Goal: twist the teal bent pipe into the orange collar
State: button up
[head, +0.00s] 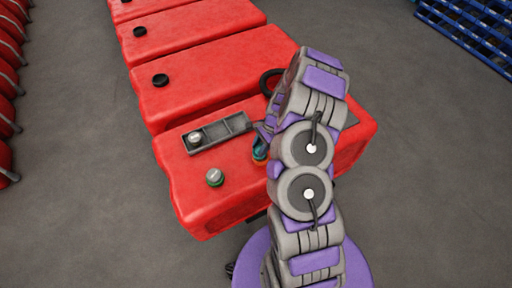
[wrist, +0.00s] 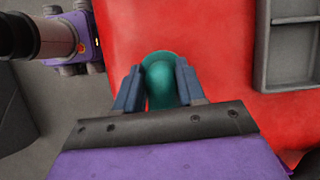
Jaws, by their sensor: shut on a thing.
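The teal bent pipe (wrist: 166,80) stands between the two blue fingers of my gripper (wrist: 160,88) in the wrist view, and the gripper is shut on it. In the head view a small part of the teal pipe (head: 259,147) shows beside my arm, at the top of the nearest red tank.
The nearest red tank (head: 235,200) carries a grey tray (head: 236,125) and a capped fitting (head: 214,177). A silver-topped piece (head: 194,138) sits in the tray's left compartment. More red tanks (head: 205,75) stand behind. Blue racking (head: 470,35) is at far right.

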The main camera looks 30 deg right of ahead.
jog(key=shift+d, duration=0.4)
jog(key=shift+a+f, duration=0.15)
jog(key=shift+a, duration=0.85)
jog(key=shift+d+f, duration=0.15)
jog(key=shift+d, duration=0.55)
jog(key=shift+d+f, duration=0.15)
jog(key=shift+d, duration=0.7)
grip_shut()
jog(key=shift+a, duration=0.65)
jog(key=shift+d+f, duration=0.2)
jog(key=shift+d, duration=0.25)
jog(key=shift+a, duration=0.1)
jog(key=shift+a+f, duration=0.1)
jog(key=shift+d, duration=0.2)
